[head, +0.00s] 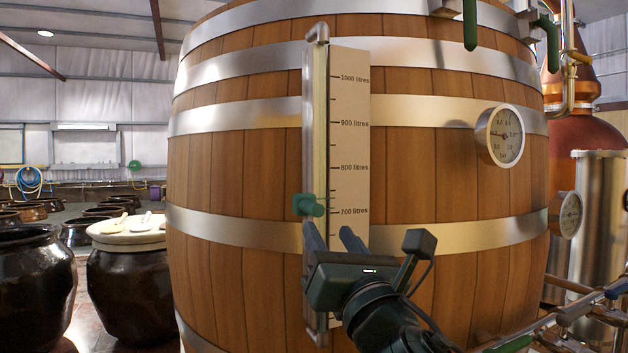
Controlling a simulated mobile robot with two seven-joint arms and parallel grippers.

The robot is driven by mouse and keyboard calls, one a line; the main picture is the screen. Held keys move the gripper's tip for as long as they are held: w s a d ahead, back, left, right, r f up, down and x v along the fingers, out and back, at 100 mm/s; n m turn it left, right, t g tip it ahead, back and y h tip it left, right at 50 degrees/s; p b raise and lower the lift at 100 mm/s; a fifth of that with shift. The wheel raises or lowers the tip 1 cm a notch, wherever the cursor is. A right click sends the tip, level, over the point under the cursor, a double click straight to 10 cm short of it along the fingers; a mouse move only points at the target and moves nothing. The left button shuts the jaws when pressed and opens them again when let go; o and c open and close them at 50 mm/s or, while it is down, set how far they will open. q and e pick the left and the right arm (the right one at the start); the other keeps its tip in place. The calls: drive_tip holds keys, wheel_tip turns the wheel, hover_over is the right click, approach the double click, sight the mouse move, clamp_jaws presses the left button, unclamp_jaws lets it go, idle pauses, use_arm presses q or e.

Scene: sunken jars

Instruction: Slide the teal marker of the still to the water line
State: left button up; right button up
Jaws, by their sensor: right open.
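The teal marker (309,205) sits on the upright sight glass (317,130) at the front of the wooden still vat (235,180). It stands a little above the 700 litres mark of the scale (350,100), which reads up to 1000 litres. A water line in the glass cannot be made out clearly. My right gripper (328,232) is open and empty, its fingers pointing up just below the marker. The left finger is close under the marker; whether they touch cannot be told. The gripper hides the lower glass and scale. My left gripper is not in view.
A round dial gauge (504,135) juts from the vat at right, with a second gauge (569,214) lower down. Pipes and a copper vessel (590,110) stand at far right. Dark jars (130,295) stand at left.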

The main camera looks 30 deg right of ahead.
sight(314, 209)
drive_tip(key=x, duration=0.8)
drive_tip(key=shift+p, duration=0.3)
drive_tip(key=shift+c, duration=0.4)
clamp_jaws()
